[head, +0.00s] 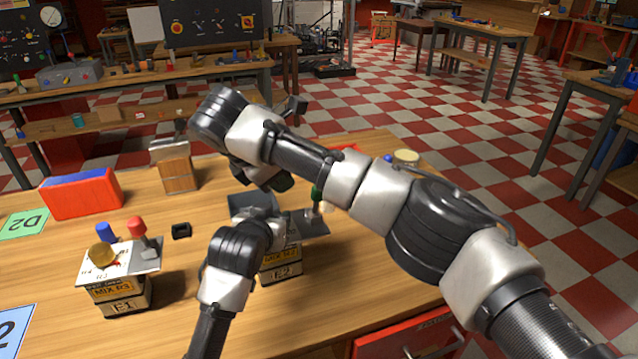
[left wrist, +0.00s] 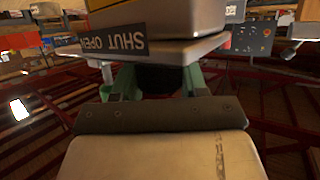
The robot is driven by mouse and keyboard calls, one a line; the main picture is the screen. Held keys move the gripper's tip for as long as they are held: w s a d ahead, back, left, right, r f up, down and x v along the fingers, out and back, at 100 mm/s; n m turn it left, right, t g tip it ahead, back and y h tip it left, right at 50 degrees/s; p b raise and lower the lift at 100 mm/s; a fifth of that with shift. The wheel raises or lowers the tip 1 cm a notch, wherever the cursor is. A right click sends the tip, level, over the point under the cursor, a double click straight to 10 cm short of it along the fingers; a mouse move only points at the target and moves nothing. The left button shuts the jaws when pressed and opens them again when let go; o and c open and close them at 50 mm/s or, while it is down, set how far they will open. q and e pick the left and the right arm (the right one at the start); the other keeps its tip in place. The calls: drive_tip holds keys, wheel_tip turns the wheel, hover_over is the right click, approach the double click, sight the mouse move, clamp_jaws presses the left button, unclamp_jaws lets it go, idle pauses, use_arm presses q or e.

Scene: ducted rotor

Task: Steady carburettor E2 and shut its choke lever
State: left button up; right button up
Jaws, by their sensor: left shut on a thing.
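Carburettor E2 (head: 282,265) stands upright on the wooden bench, a boxy block with a yellow and black label and a grey top plate (head: 312,224). The left wrist view shows the fingers (left wrist: 160,82) at the plate, beside an upside-down "SHUT OPEN" label (left wrist: 113,40). I cannot make out the choke lever's position. My right gripper (head: 278,178) hangs above and behind E2; its fingertips are not clear, partly hidden by its own arm.
Carburettor E1 (head: 118,290) with red and blue knobs stands to the left. A red box (head: 82,196), a wooden block (head: 178,174) and a small black part (head: 181,231) are also on the bench. A beige round piece (head: 406,156) lies at the back right.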

drive_tip(key=m+y, duration=0.1)
drive_tip(key=f+m+g+y, duration=0.1)
drive_tip(key=f+m+y, duration=0.1)
drive_tip(key=m, duration=0.1)
drive_tip(key=shift+s+d+g, duration=0.3)
drive_tip(key=shift+s, duration=0.1)
clamp_jaws()
drive_tip(key=m+y, duration=0.9)
drive_tip(key=m, duration=0.7)
approach(316, 202)
drive_tip(key=s, duration=0.2)
drive_tip(key=d+m+t+y, duration=0.1)
drive_tip(key=d+m+y, duration=0.1)
drive_tip(key=d+m, duration=0.65)
drive_tip(key=a+r+x, duration=0.1)
drive_tip(key=r+x, duration=0.1)
drive_tip(key=x, duration=1)
drive_tip(key=shift+w+a+t, duration=0.3)
drive_tip(key=shift+w+a, duration=0.05)
drive_tip(key=shift+w, duration=0.05)
drive_tip(key=shift+a+r+n, duration=0.1)
drive_tip(key=shift+r+n, duration=0.05)
drive_tip(key=shift+n, duration=0.2)
